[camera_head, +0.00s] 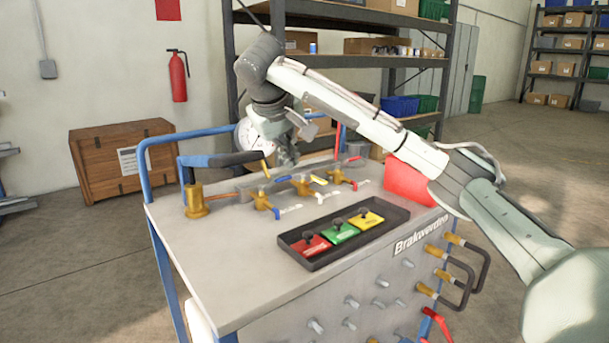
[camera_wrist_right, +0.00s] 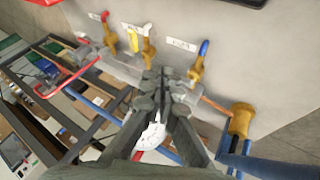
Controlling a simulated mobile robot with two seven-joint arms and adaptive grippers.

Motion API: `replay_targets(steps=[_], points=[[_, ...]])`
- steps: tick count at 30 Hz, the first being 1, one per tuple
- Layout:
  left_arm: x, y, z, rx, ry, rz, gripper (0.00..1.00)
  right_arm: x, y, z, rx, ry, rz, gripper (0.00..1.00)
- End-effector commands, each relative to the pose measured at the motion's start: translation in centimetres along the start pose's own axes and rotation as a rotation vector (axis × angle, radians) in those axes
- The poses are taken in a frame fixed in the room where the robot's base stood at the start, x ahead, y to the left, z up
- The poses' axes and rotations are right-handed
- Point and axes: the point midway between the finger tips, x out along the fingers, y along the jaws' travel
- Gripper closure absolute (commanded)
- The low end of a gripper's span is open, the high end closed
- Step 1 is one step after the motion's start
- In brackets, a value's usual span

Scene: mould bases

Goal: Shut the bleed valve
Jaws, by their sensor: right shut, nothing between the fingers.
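Three brass valves stand in a row on the cart top, with white labels too small to read: one with a blue lever (camera_head: 262,201), one with a yellow lever (camera_head: 303,185), one with a red lever (camera_head: 337,177). In the right wrist view the blue lever (camera_wrist_right: 203,48) and red lever (camera_wrist_right: 104,16) point towards the labels. I cannot tell which valve is the bleed valve. My right gripper (camera_wrist_right: 165,80) is shut and empty, over the pipe behind the yellow and blue valves. My left gripper is not in view.
A brass pump (camera_head: 196,202) with a long blue-and-black handle stands left of the valves. A white gauge (camera_head: 249,139) is behind them. A black tray (camera_head: 320,259) with red, green and yellow tags lies in front. A red box (camera_head: 406,183) is at the right.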

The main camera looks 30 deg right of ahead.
Motion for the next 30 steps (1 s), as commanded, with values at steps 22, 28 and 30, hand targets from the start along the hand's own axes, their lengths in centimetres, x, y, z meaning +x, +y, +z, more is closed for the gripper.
replay_targets(steps=[22,28,30], points=[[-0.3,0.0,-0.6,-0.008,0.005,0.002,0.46,6.1,-0.6,0.0,-0.002,0.000,-0.009,1.00],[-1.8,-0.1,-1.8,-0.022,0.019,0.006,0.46,9.5,0.0,0.1,-0.001,-0.005,0.001,1.00],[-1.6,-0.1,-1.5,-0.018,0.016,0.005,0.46,10.4,0.6,0.0,0.002,-0.002,0.002,1.00]])
